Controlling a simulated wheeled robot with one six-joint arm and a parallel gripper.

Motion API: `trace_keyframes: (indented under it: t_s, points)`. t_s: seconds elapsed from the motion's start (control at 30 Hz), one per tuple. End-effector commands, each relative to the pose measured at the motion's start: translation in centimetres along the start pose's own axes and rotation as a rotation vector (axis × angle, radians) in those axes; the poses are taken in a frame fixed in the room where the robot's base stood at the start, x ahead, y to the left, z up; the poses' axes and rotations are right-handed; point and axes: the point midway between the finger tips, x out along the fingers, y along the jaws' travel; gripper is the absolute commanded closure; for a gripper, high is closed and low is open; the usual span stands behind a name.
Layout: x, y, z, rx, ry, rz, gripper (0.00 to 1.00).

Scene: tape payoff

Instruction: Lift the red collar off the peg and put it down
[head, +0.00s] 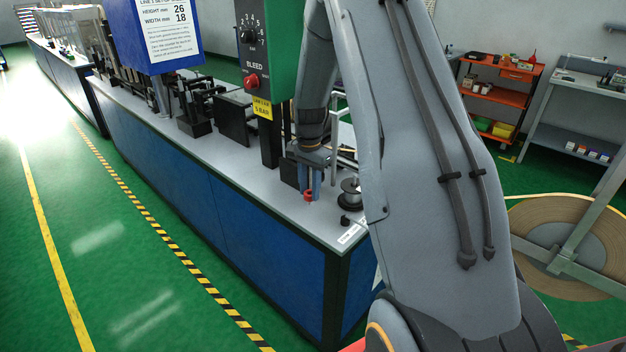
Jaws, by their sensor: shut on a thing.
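The red collar (308,196) is a small ring low between the fingers of my gripper (311,192). My gripper points down over the grey bench top near its right end and is shut on the collar. The collar is just above or on the bench surface; I cannot tell which. A metal spool-like post (350,192) with a dark base stands just to the right of the gripper, and no red ring shows on it. Whether this is the peg I cannot tell. My arm hides part of the bench behind and to the right.
A green control box (264,50) with a red knob stands behind the gripper on a dark column. A small black knob (345,221) and a white label (350,234) are near the bench's front corner. Bare bench top (240,165) lies to the left. A large tape roll (560,245) is at right.

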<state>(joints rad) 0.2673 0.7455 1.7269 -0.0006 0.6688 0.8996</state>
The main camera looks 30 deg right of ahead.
Motion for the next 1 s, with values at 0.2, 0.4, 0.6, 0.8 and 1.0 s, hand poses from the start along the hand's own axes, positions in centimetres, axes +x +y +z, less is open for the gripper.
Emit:
trace_keyframes:
  t_s: [0.2,0.4,0.6,0.8,1.0]
  points:
    - [-0.7,0.2,-1.0,0.06,0.0,0.0,0.94]
    - [0.3,0.2,-1.0,0.061,-0.001,0.001,0.94]
    - [2.1,0.2,-1.0,0.059,-0.001,0.001,0.94]
    - [4.2,0.2,-1.0,0.059,-0.001,0.001,0.94]
    - [5.8,0.2,-1.0,0.058,0.0,0.0,0.94]
